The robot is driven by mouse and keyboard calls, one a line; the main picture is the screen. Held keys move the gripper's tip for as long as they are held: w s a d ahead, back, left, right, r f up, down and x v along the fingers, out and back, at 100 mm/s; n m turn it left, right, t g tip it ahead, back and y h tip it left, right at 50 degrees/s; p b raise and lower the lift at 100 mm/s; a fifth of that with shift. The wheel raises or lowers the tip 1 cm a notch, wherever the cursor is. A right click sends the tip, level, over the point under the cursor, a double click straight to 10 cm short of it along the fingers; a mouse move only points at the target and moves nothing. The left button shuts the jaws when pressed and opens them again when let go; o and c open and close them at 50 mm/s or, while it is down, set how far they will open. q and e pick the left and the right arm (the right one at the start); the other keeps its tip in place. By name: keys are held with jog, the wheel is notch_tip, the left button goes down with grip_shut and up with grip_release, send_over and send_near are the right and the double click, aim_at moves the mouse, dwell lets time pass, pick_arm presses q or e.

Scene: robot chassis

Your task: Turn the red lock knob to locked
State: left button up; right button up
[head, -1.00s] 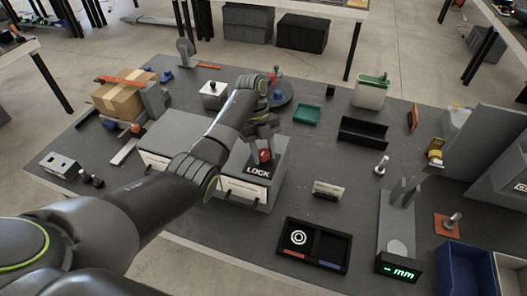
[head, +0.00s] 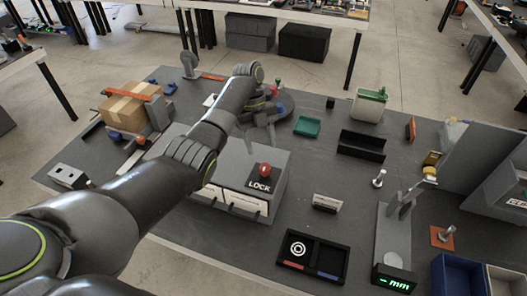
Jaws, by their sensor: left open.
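The red lock knob (head: 264,170) stands on top of a grey box (head: 241,160) with drawers, just above the white "LOCK" lettering (head: 260,187). Which way the knob is turned is too small to tell. My left arm comes in from the left, and my left gripper (head: 262,136) is open, with nothing seen between its fingers. It is above and beyond the knob in the head view, apart from it. The knob shows uncovered. My right gripper is not in view.
A cardboard box (head: 130,108) stands at the left. A green tray (head: 307,126) and a black bin (head: 361,146) lie right of the gripper. A black two-part tray (head: 313,258) and a gauge with a green display (head: 394,281) are at the front.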

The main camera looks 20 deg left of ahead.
pick_arm(q)
jog(key=p+v, duration=0.2)
jog(key=v, duration=0.6)
jog(key=shift+w+r+p, duration=0.15)
jog(key=shift+r+p, duration=0.2)
jog(key=shift+a, duration=0.15)
